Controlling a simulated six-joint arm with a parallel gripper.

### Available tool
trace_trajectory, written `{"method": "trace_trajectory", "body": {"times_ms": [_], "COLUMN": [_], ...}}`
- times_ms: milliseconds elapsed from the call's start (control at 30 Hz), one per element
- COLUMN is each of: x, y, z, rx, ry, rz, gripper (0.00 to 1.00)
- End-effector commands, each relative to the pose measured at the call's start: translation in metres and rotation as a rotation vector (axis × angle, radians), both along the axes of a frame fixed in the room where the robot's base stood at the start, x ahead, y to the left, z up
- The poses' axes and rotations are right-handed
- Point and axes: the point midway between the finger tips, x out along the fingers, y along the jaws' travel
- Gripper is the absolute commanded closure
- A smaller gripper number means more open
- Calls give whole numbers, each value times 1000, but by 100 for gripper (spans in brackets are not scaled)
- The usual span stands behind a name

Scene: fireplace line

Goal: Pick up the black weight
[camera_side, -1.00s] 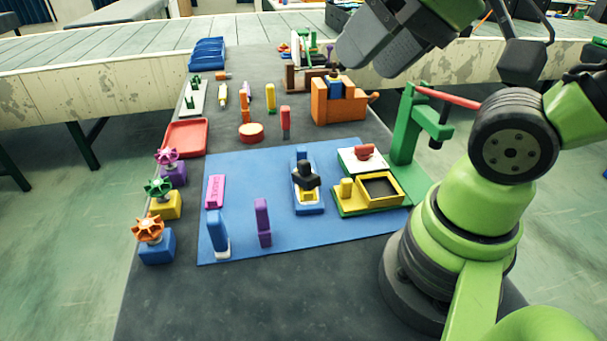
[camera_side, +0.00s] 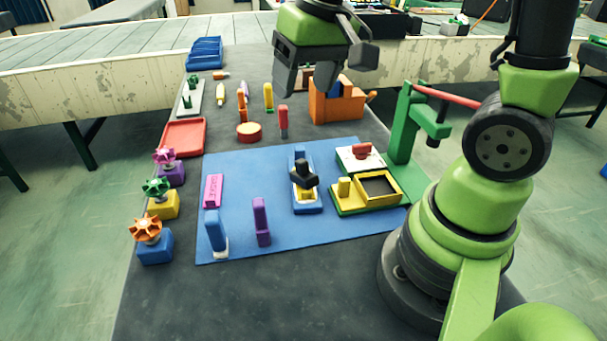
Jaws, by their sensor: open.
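The black weight (camera_side: 304,174) sits on a small blue stand (camera_side: 308,206) with a yellow part under it, on the blue mat. My gripper (camera_side: 304,86) is open and empty, with its fingers pointing down. In the picture it is above the weight and well apart from it, in front of the orange block. I cannot tell its exact height over the table.
Right of the weight are a yellow tray (camera_side: 398,187), a white block with a red knob (camera_side: 361,151) and a green press (camera_side: 405,140) with a red lever. An orange block (camera_side: 338,107) stands behind.

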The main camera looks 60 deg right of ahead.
Motion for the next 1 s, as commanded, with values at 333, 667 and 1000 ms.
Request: {"method": "trace_trajectory", "body": {"times_ms": [333, 667, 1000], "x": [36, 36, 30], "y": [-35, -38, -41], "z": [-97, -142, -177], "rx": [-25, -25, -24], "ry": [230, 260, 261], "rz": [10, 15, 12], "gripper": [36, 36, 36]}}
